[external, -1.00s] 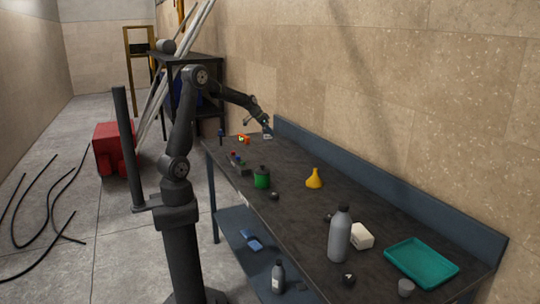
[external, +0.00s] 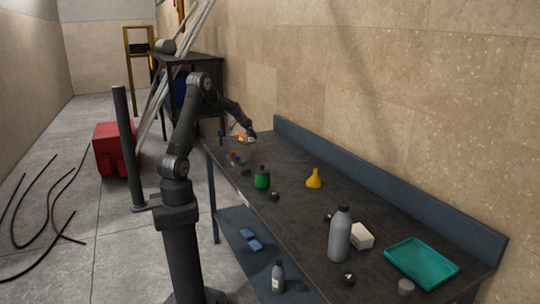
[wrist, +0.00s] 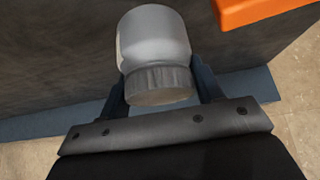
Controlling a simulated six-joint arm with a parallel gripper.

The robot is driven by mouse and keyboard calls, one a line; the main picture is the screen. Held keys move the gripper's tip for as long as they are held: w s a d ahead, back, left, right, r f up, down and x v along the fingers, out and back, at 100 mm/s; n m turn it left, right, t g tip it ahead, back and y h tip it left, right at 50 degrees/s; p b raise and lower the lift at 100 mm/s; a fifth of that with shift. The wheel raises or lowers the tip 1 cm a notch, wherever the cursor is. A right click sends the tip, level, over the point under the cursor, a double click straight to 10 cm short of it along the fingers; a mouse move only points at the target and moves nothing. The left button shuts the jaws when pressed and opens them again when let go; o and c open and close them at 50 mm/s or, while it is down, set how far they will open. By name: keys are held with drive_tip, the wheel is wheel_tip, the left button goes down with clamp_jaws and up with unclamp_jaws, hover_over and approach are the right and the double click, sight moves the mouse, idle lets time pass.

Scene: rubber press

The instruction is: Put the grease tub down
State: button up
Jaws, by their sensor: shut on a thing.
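The grease tub (wrist: 152,42), a pale grey jar with a ridged grey lid, is between the two fingers of my gripper (wrist: 160,86) in the wrist view. The fingers are shut on its sides near the lid. In the external view my gripper (external: 251,134) is low over the far end of the dark bench (external: 300,215), and the tub (external: 251,140) shows only as a small pale patch. I cannot tell whether its base touches the bench top.
An orange object (wrist: 262,10) lies close beside the tub; it also shows in the external view (external: 240,138). A raised blue edge (external: 380,185) runs along the wall.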

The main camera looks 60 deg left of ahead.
sight(252, 138)
drive_tip(key=shift+f, duration=1.95)
drive_tip(key=shift+f, duration=0.1)
drive_tip(key=o, duration=1.2)
drive_tip(key=shift+f, duration=0.1)
drive_tip(key=shift+s+a+r, duration=0.1)
drive_tip(key=shift+s+r, duration=0.05)
drive_tip(key=shift+r, duration=0.3)
drive_tip(key=v, duration=1.1)
drive_tip(key=shift+s+r, duration=0.1)
drive_tip(key=shift+r, duration=0.05)
